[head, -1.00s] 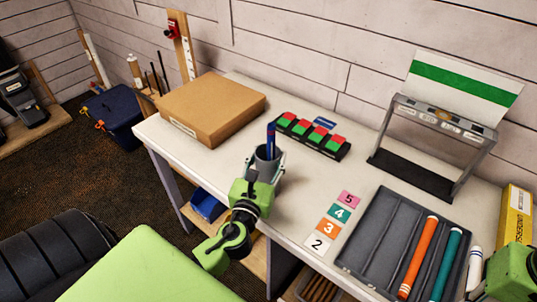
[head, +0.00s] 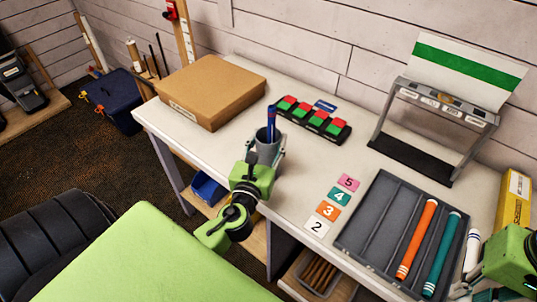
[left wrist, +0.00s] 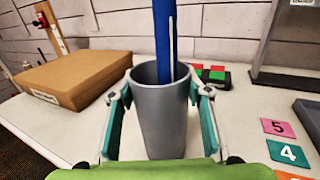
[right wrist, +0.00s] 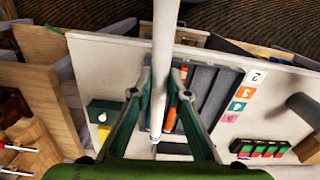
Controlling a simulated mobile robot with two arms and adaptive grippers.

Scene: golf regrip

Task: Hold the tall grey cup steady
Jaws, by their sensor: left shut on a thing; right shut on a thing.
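The tall grey cup (head: 267,150) stands upright near the front edge of the table. A blue stick-like item (head: 271,120) leans inside it. My left gripper (head: 267,158) is shut on the cup, with one finger on each side in the left wrist view (left wrist: 162,125). The cup's lower part is hidden by the gripper in the head view. My right gripper (head: 472,272) is at the right edge. It is shut on a white grip (right wrist: 163,60), which shows upright between its fingers in the right wrist view.
A grey tray (head: 372,215) holds an orange grip (head: 417,240) and a teal grip (head: 442,255). Number cards (head: 327,210) lie left of it. A cardboard box (head: 211,92), red-green blocks (head: 312,118) and a metal stand (head: 440,110) stand behind. Bare tabletop surrounds the cup.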

